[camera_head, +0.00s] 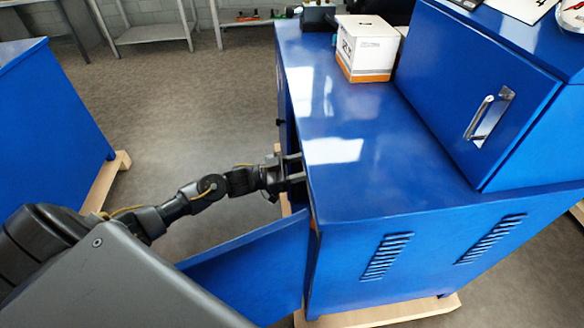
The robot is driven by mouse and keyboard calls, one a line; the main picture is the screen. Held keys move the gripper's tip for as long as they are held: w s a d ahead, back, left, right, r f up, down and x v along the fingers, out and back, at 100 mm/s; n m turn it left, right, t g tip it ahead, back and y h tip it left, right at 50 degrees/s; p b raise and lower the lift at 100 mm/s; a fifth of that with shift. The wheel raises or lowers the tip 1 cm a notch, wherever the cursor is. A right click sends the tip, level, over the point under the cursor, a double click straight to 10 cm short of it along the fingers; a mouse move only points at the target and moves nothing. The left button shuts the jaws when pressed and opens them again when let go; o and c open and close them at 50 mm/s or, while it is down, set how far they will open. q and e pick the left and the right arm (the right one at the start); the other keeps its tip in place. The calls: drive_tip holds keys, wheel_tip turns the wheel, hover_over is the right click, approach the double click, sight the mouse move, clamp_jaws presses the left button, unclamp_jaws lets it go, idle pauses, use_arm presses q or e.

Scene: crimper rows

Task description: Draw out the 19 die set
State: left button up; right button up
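My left arm comes in from the left, and its gripper (293,168) reaches into the open side of the blue crimper cabinet (375,160). Its two fingers show apart at their base, but the tips are hidden under the edge of the cabinet top. I cannot see whether anything is between them. The 19 die set is not visible; the inside of the cabinet is hidden from this view. The blue cabinet door (250,265) stands swung open below my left arm. My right gripper is not in view.
A white and orange box (367,48) stands on the cabinet top. A raised blue housing with a silver handle (490,117) is at the right. Another blue cabinet (50,135) stands at the left on a wooden pallet. Grey floor (200,100) lies open between them.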

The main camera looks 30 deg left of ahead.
use_arm(q)
drive_tip(key=shift+x, duration=1.7)
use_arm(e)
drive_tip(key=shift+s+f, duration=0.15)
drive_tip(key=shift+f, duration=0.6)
use_arm(q)
clamp_jaws()
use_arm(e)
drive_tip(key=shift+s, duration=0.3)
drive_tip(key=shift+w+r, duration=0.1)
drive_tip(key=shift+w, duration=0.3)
